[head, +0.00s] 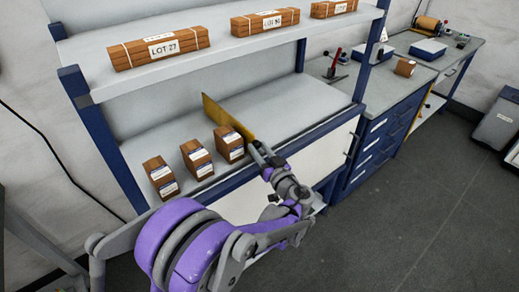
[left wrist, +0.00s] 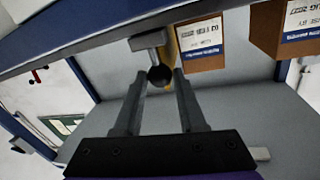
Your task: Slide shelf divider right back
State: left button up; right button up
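The shelf divider (head: 228,118) is a yellow upright panel on the lower shelf (head: 290,108), running from front to back. Its front end is beside my left gripper (head: 262,155) at the shelf's front edge. In the left wrist view, a round black knob (left wrist: 160,76) on a grey bracket (left wrist: 149,40) sits at the front of the yellow divider (left wrist: 171,48). My left gripper (left wrist: 158,79) has its two fingers apart, with the knob between the fingertips and gaps visible beside it. My right gripper is in neither view.
Several small brown labelled boxes (head: 197,159) stand left of the divider, the nearest close to it. The shelf right of the divider is bare up to the blue post. An upper shelf (head: 220,43) holds bundled brown bars (head: 158,48). A blue drawer bench (head: 378,128) stands to the right.

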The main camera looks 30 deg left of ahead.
pick_arm(q)
grip_shut()
dwell(1.0)
